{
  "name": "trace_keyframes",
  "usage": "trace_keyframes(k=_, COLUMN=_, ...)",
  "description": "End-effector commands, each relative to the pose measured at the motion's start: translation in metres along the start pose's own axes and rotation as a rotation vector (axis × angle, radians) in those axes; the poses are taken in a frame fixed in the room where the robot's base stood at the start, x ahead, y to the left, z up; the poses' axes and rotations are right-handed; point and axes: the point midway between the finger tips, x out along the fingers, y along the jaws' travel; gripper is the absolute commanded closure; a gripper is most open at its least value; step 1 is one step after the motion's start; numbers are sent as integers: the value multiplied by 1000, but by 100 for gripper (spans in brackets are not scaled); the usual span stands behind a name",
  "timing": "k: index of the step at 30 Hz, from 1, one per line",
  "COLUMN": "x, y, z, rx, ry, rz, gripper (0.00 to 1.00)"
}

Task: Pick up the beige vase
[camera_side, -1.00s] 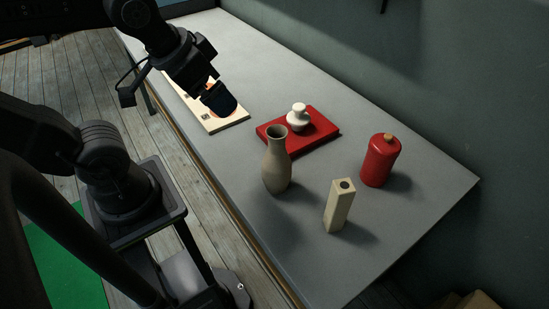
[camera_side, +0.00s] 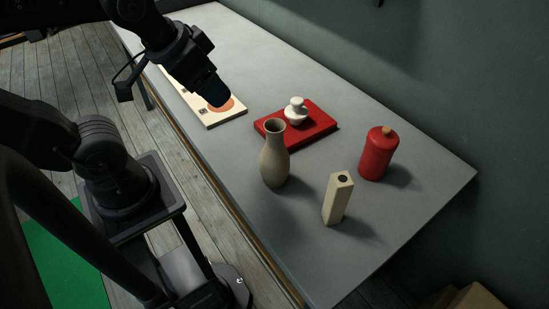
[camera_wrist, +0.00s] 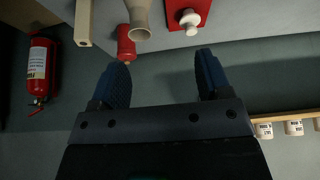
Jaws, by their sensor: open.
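A round beige vase (camera_side: 273,163) with a narrow neck and open mouth stands upright on the grey table. It also shows in the wrist view at the top edge (camera_wrist: 139,19), partly cut off. A square, cream-beige vase (camera_side: 337,199) with a dark hole in its top stands to its right and nearer the front; it is also in the wrist view (camera_wrist: 83,22). My gripper (camera_side: 215,96) is up and left of the round vase in the side view, apart from it, beside a patterned board. In the wrist view my gripper (camera_wrist: 165,72) has its two blue fingers wide apart with nothing between them.
A red slab (camera_side: 315,132) carries a small white pot (camera_side: 296,111) just behind the round vase. A red lidded jar (camera_side: 377,155) stands to the right. The patterned cream board (camera_side: 213,116) lies near my gripper. The table's front right is clear.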

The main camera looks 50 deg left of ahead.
Motion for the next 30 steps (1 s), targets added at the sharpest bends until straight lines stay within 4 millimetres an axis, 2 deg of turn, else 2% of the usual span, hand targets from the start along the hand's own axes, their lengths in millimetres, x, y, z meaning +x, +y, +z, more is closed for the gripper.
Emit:
trace_keyframes(k=6, x=0, y=1, z=0, rx=25, ry=-5, rz=-1, gripper=29)
trace_keyframes(k=8, x=1, y=3, z=-2, rx=93, ry=-19, rz=-4, gripper=29)
trace_keyframes(k=10, x=4, y=7, z=-4, rx=245, ry=-51, rz=-10, gripper=29)
trace_keyframes(k=14, x=11, y=21, z=-11, rx=720, ry=-139, rz=-21, gripper=29)
trace_keyframes(k=21, x=31, y=58, z=-28, rx=1728, ry=-328, rz=-30, gripper=29)
trace_keyframes(k=25, x=39, y=77, z=-35, rx=2121, ry=-413, rz=-33, gripper=29)
trace_keyframes(k=27, x=41, y=85, z=-38, rx=2262, ry=-447, rz=-34, gripper=29)
trace_keyframes(k=30, x=44, y=91, z=-40, rx=2379, ry=-477, rz=-36, gripper=29)
